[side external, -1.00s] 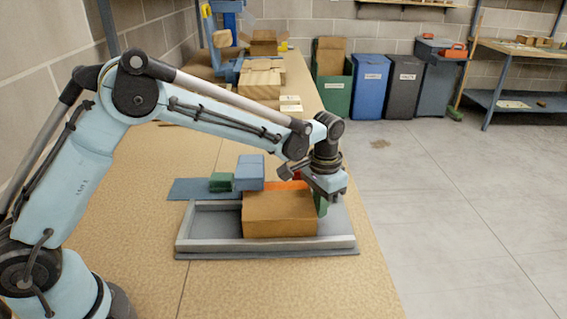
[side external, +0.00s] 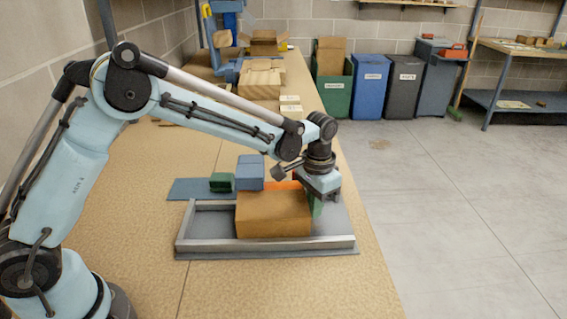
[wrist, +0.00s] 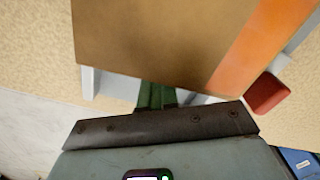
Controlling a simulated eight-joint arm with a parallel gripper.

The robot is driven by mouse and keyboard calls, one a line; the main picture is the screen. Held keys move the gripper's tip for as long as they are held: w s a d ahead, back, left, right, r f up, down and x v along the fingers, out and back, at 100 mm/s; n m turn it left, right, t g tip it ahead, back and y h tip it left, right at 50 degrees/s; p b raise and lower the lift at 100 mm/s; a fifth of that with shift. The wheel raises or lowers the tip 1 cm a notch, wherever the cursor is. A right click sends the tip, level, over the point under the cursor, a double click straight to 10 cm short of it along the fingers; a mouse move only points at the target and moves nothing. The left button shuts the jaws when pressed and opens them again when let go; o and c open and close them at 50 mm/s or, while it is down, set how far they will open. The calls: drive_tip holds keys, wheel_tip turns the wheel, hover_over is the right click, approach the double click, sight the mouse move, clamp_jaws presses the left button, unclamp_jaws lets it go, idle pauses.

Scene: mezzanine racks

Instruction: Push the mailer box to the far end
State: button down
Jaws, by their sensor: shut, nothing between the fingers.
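The brown mailer box (side external: 273,215) lies flat in a shallow grey tray (side external: 340,242), with bare tray floor to its left and right. An orange band (wrist: 262,45) runs along one side of the box top. My gripper (side external: 317,207) is low at the right side of the box, its green fingers shut and empty. In the wrist view the fingers (wrist: 156,97) are right at the box's near edge (wrist: 150,80). Their tips are partly hidden, so contact is hard to confirm.
Behind the tray are a blue block (side external: 250,172) and a small green block (side external: 221,182) on a blue mat (side external: 186,189). A red block (wrist: 267,93) is close beside the box. The table's right edge drops to open floor.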

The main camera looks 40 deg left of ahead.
sight(288, 196)
drive_tip(key=shift+s+a, duration=0.4)
drive_tip(key=shift+s+a, duration=0.1)
drive_tip(key=shift+a, duration=0.05)
drive_tip(key=shift+s+a, duration=0.3)
idle(0.3)
idle(0.4)
drive_tip(key=shift+s+a, duration=0.45)
drive_tip(key=shift+s+a, duration=0.1)
idle(0.3)
drive_tip(key=shift+s+a, duration=0.3)
idle(0.5)
drive_tip(key=shift+s+a, duration=0.4)
drive_tip(key=shift+s, duration=0.05)
